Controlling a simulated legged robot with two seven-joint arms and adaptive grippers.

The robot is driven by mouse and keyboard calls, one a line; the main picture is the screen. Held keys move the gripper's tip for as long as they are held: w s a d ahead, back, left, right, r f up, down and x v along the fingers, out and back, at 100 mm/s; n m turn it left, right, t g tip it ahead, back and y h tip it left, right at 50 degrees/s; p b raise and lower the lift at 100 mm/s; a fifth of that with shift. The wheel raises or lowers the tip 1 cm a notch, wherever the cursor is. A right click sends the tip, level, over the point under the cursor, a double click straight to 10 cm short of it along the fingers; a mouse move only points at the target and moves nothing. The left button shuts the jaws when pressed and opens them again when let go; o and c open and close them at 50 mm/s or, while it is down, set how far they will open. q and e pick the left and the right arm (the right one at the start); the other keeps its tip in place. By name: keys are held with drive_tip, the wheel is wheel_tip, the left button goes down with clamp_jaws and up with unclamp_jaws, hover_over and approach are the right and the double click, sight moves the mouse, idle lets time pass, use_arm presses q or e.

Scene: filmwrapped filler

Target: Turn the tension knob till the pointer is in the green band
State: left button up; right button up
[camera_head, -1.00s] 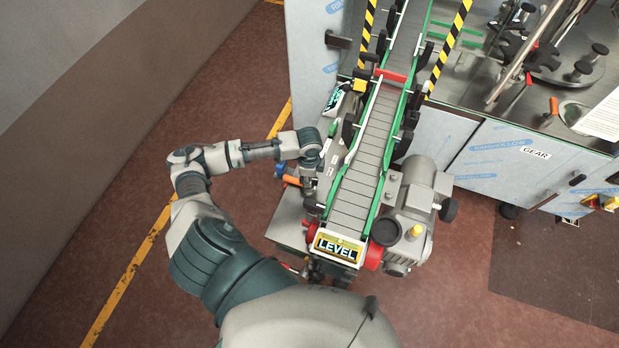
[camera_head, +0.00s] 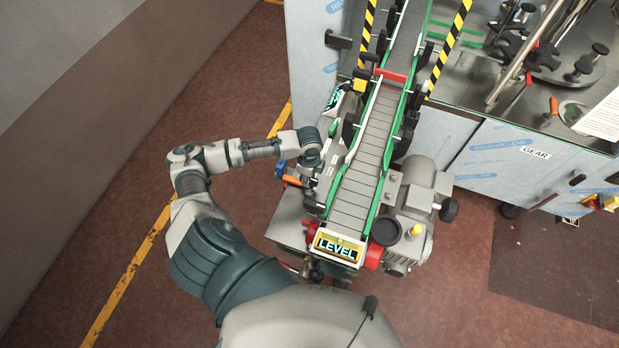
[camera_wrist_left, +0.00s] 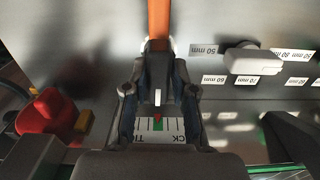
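In the left wrist view, the tension scale is a white plate (camera_wrist_left: 174,126) with black marks and partly hidden lettering. It has a green band (camera_wrist_left: 158,126) in its middle. A small red pointer (camera_wrist_left: 158,116) stands at the green band. A dark part with a white line (camera_wrist_left: 157,96), apparently the tension knob, shows above the scale, between my fingers. My left gripper (camera_wrist_left: 157,108) has its fingers apart on either side; whether they touch the dark part is unclear. In the head view my left gripper (camera_head: 311,184) is low beside the conveyor, its fingertips hard to make out. My right gripper is not in view.
The conveyor (camera_head: 362,165) with green rails runs just right of my left gripper. A LEVEL sign (camera_head: 338,247) is at its near end; a grey motor (camera_head: 418,182) is on its right. An orange bar (camera_wrist_left: 159,18) and a red knob (camera_wrist_left: 48,110) are near the gripper. Floor left is clear.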

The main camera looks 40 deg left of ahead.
use_arm(q)
drive_tip(key=shift+o, duration=1.4)
drive_tip(key=shift+a+r, duration=0.1)
drive_tip(key=shift+a, duration=0.1)
wheel_tip(320, 180, up, 12)
drive_tip(key=shift+f, duration=0.2)
